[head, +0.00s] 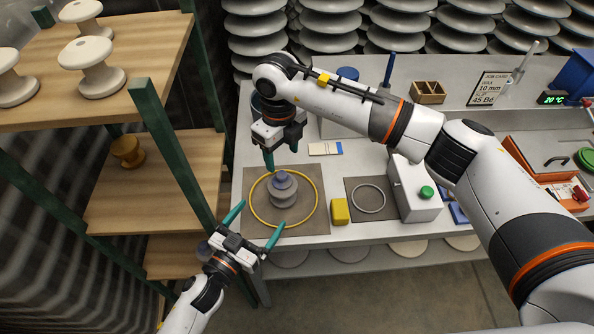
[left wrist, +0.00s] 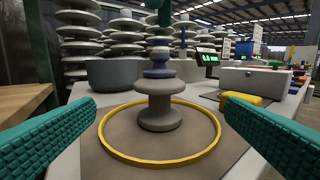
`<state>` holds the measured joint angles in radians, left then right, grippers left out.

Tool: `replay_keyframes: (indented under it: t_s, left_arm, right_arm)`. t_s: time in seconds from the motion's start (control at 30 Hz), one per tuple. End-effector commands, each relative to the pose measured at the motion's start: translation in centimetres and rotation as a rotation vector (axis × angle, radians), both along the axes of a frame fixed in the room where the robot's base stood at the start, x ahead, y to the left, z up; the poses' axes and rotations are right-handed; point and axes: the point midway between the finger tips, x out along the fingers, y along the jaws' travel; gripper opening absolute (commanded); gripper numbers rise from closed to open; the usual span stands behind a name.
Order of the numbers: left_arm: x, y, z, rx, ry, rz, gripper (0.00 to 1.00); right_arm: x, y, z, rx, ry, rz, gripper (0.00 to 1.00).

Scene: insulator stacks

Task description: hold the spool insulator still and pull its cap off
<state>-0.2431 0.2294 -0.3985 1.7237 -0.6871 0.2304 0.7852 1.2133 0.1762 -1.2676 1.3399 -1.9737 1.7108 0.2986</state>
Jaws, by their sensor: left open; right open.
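The grey spool insulator (head: 285,199) stands upright on a brown mat (head: 318,225), inside a yellow ring (head: 316,201) that lies around it without touching. Its blue-grey cap (head: 283,178) sits on top. In the left wrist view the spool (left wrist: 158,110) is straight ahead, with the cap (left wrist: 158,70) above it. My left gripper (head: 264,213) is open and empty at the mat's front left, its fingers pointing at the spool but short of it. My right gripper (head: 280,158) is open and empty above and behind the cap, fingers pointing down.
A yellow block (head: 340,211) and a second mat with a grey ring (head: 369,198) lie to the right, then a box with a green button (head: 427,192). A dark grey bowl (left wrist: 112,73) stands behind the spool. A wooden shelf (head: 150,195) with a green post is close left.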

Motion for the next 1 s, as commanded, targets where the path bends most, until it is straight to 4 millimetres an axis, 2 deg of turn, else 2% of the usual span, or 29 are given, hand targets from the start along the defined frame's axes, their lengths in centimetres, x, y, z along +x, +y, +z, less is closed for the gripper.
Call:
replay_keyframes:
  t_s: [0.23, 0.7, 1.0]
  left_arm:
    - [1.0, -0.6, -0.1, 0.000, 0.001, 0.002, 0.93]
    - [8.0, -5.3, -0.1, -0.001, 0.001, 0.002, 0.93]
    - [9.9, -6.6, -0.1, 0.000, 0.001, 0.001, 0.93]
  right_arm:
    - [-0.1, 0.1, 0.0, 0.004, 0.001, 0.003, 0.60]
    - [-0.1, 0.1, 0.0, 0.004, 0.001, 0.002, 0.60]
    - [-0.1, 0.1, 0.0, 0.004, 0.001, 0.003, 0.60]
